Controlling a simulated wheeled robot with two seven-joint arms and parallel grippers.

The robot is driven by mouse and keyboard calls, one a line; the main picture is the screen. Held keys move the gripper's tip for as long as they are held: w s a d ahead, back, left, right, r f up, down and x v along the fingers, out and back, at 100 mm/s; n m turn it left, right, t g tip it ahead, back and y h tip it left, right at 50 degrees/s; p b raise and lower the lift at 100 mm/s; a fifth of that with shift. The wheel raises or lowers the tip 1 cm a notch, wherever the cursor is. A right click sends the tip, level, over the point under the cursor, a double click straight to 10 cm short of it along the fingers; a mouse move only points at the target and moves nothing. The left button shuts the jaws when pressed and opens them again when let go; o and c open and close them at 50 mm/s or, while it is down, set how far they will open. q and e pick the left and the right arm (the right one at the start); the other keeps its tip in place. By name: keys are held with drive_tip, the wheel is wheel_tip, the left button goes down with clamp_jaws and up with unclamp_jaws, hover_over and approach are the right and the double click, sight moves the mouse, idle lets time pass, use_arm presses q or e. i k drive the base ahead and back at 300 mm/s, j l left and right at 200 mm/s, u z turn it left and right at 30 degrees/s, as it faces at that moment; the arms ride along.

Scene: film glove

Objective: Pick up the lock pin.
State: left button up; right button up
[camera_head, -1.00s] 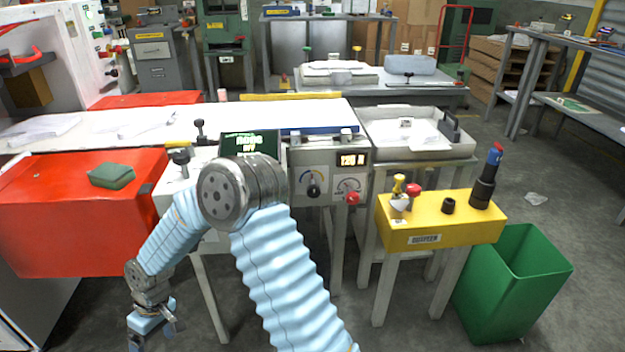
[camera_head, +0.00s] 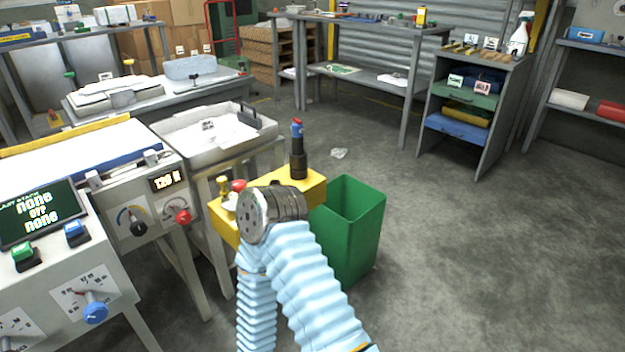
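I cannot tell for sure which thing is the lock pin. My ribbed light-blue arm rises from the bottom edge and bends in front of the stand. Its forearm runs down out of the picture, so its gripper is hidden below the edge. No gripper shows.
A green bin (camera_head: 365,225) stands right of the yellow stand. A control panel with a screen (camera_head: 40,212) and a dial machine (camera_head: 140,200) are on the left. A pale tray (camera_head: 185,140) is behind. Shelves (camera_head: 475,70) line the back right. The right floor is clear.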

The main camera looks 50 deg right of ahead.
sight(221, 181)
drive_tip(key=i+j+z, duration=0.1)
drive_tip(key=z, duration=0.95)
